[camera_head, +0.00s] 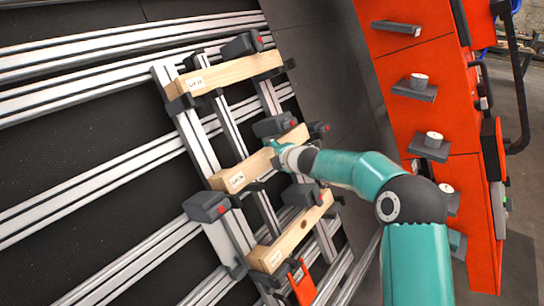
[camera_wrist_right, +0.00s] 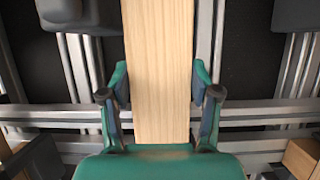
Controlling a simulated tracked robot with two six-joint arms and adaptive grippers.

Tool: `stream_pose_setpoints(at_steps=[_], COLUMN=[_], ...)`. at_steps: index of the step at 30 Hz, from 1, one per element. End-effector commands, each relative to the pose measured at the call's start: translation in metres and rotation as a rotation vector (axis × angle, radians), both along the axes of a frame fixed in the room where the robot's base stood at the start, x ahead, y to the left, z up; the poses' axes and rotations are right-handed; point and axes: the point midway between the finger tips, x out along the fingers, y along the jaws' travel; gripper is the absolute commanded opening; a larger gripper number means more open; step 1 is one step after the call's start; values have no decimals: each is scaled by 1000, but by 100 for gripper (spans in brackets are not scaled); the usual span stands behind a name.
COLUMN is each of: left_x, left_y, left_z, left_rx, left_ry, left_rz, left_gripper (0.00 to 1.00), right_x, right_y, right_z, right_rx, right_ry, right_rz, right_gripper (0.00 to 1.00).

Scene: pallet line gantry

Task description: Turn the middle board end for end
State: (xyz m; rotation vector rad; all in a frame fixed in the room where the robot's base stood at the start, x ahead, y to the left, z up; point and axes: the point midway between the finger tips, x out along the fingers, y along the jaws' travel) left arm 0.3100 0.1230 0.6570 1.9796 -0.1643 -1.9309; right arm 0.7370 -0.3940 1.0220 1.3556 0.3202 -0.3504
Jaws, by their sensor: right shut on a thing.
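The middle board (camera_head: 250,169) is a pale wooden bar with a white label near its left end. It lies slantwise across the metal rails, between two similar boards. My right gripper (camera_head: 279,155) is shut on it, right of its middle in the head view. In the right wrist view the board (camera_wrist_right: 157,60) runs up between the two fingers of my right gripper (camera_wrist_right: 158,88), one on each side. The gripper and arm hide part of the board's right half in the head view. My left gripper is in neither view.
The upper board (camera_head: 230,74) and lower board (camera_head: 290,233) lie on the same rail frame. Black blocks with red dots, such as one at the left (camera_head: 206,206), stand near the board ends. An orange cabinet (camera_head: 405,60) with small shelves stands at right.

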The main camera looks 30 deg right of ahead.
Motion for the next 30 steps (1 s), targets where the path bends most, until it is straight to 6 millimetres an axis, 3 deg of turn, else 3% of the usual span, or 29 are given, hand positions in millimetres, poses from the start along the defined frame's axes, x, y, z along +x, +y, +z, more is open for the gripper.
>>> stream_pose_setpoints(at_steps=[5,6,10,30], left_x=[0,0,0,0], left_y=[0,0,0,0], left_z=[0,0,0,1], left_rx=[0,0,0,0], left_ry=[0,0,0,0], left_rz=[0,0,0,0], left_gripper=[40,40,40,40], right_x=[0,0,0,-9], right_y=[0,0,-1,0], right_z=[1,1,1,4], right_rx=[0,0,0,1], right_ry=[-2,-2,-2,1], right_rz=[-1,-1,-1,0], right_gripper=[0,67,88,91])
